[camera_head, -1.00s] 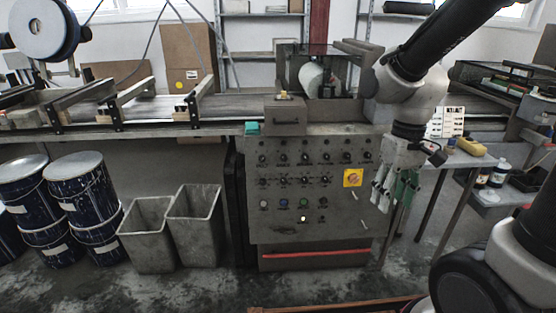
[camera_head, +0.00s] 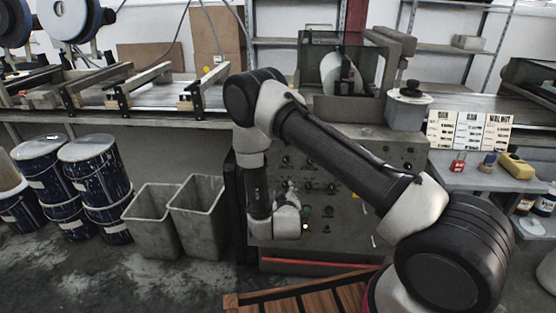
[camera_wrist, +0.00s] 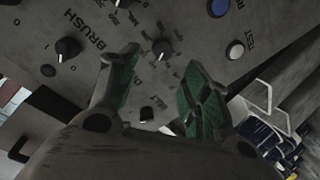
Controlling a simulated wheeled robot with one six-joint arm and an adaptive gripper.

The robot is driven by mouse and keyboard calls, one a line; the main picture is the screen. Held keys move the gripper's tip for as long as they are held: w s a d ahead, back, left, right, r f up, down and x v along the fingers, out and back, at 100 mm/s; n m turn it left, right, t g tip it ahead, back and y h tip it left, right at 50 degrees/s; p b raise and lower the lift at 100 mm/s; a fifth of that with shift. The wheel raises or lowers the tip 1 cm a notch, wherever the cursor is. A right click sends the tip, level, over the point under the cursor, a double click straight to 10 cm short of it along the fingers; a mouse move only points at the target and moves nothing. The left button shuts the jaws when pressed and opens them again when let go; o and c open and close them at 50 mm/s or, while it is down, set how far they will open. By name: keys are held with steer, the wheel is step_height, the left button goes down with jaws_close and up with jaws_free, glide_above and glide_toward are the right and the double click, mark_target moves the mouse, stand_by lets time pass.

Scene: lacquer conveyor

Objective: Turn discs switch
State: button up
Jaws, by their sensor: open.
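The grey control panel (camera_head: 350,232) stands below the conveyor, partly hidden by my arm. My gripper (camera_wrist: 163,82) is open and empty in front of the panel, its green-padded fingers apart. In the wrist view, a black dial knob (camera_wrist: 163,47) shows just beyond the gap between the fingertips. A black switch knob (camera_wrist: 68,48) sits by the BRUSH label, left of the fingers. Another black switch (camera_wrist: 147,114) lies between the fingers by the BELT label. A label starting with D is mostly covered by the left finger, so I cannot read a discs switch.
A blue button (camera_wrist: 218,7) and a white button (camera_wrist: 236,49) are on the panel. Two grey bins (camera_head: 195,210) and several blue drums (camera_head: 88,150) stand left of the panel. A wooden slatted surface (camera_head: 300,300) lies in front. A side table (camera_head: 480,178) is at right.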

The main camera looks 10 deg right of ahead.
mark_target(286, 162)
step_height(286, 162, up, 7)
steer(key=w+n+t+h, duration=0.1)
steer(key=t, duration=0.3)
steer(key=x, duration=0.8)
steer(key=shift+d, duration=0.1)
steer(key=c, duration=1)
